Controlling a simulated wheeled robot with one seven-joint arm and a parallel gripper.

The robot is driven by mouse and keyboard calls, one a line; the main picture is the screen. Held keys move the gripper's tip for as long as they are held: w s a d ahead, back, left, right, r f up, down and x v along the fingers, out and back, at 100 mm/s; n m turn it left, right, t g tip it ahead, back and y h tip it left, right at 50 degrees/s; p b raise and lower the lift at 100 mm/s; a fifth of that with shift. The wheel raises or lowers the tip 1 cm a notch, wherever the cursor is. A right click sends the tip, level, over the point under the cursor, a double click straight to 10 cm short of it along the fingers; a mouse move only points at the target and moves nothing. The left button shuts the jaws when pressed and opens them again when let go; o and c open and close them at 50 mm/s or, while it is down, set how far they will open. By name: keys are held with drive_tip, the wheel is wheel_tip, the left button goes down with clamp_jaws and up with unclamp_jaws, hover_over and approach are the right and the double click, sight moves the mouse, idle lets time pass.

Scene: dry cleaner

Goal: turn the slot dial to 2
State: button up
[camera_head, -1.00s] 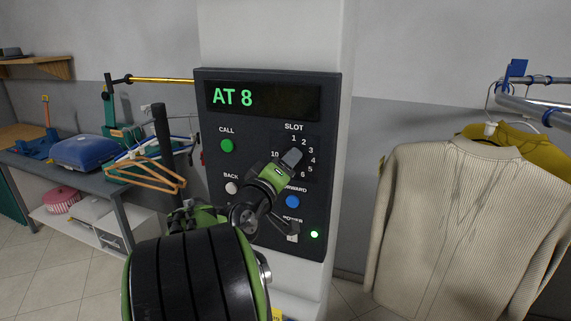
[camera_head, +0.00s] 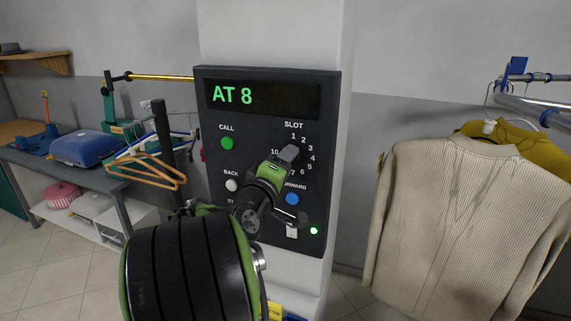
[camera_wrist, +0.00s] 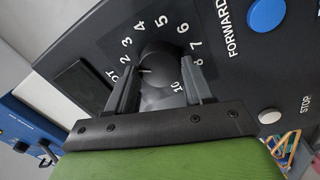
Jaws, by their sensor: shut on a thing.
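The slot dial (camera_wrist: 160,62) is a dark round knob in the wrist view, with a white mark on its face. The mark points left, close to the 2. Numbers ring the dial, and the 1 is hidden behind a finger. My gripper (camera_wrist: 160,85) has one finger on each side of the knob and is shut on it. In the head view my gripper (camera_head: 288,155) reaches the panel's slot scale and covers the dial. The dark control panel (camera_head: 210,160) has a display (camera_head: 233,96) reading AT 8 in green.
A green CALL button (camera_head: 227,143), a white BACK button (camera_head: 231,185) and a blue FORWARD button (camera_head: 292,199) sit close around my gripper. A green light (camera_head: 313,231) glows at lower right. A beige sweater (camera_head: 455,220) hangs to the right.

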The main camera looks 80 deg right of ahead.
drive_tip(key=o, duration=1)
drive_tip(key=shift+o, duration=0.2)
drive_tip(key=w+a+f+b, duration=0.1)
drive_tip(key=a+b, duration=0.6)
drive_tip(key=a, duration=0.8)
drive_tip(key=shift+w+a, duration=0.3)
drive_tip(key=shift+w, duration=0.2)
drive_tip(key=shift+w, duration=0.1)
